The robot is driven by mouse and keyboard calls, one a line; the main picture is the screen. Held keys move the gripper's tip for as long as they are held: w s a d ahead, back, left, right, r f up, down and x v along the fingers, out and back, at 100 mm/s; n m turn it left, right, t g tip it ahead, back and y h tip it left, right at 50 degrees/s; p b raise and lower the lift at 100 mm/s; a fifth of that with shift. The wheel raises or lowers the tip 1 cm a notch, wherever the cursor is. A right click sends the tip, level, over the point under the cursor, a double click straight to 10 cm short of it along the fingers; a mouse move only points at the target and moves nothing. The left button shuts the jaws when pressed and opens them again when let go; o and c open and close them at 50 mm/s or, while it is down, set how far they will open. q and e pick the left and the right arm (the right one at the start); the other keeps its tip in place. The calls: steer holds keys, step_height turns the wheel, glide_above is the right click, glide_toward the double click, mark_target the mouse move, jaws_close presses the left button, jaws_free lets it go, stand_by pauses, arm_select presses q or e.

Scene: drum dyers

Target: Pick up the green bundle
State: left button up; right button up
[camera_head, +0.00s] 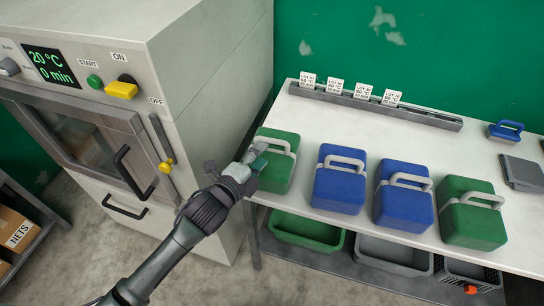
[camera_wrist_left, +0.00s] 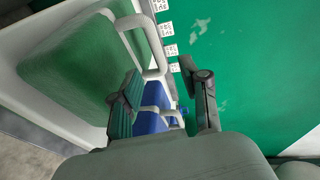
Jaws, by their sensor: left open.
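A green bundle (camera_head: 276,174) with a pale grey handle (camera_head: 270,142) stands at the left end of the white table. A second green bundle (camera_head: 472,226) stands farther right, beyond two blue bundles. My left gripper (camera_head: 256,158) is open and empty at the left green bundle, close to its handle, and partly covers its left side. In the left wrist view the green bundle (camera_wrist_left: 75,65) fills the left side. Its handle (camera_wrist_left: 153,45) shows just ahead of my left gripper (camera_wrist_left: 165,92); I cannot tell whether they touch. My right gripper is not in view.
Blue bundles (camera_head: 340,188) (camera_head: 403,204) stand in the same row. A rail (camera_head: 425,115) with white lot cards lies along the table's back. The dyeing machine (camera_head: 215,100) stands close on the left. Bins, including a green one (camera_head: 306,233), sit below the table.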

mark_target(273, 141)
arm_select(q)
steer(key=x, duration=0.3)
steer(key=shift+w+d+p, duration=0.2)
steer(key=shift+w+p, duration=0.15)
steer(key=shift+w, duration=0.1)
steer(key=shift+p+x, duration=0.55)
steer(key=shift+x, duration=1.65)
steer(key=shift+f, duration=0.2)
steer(key=shift+s, duration=0.1)
jaws_close()
steer(key=shift+r, duration=0.2)
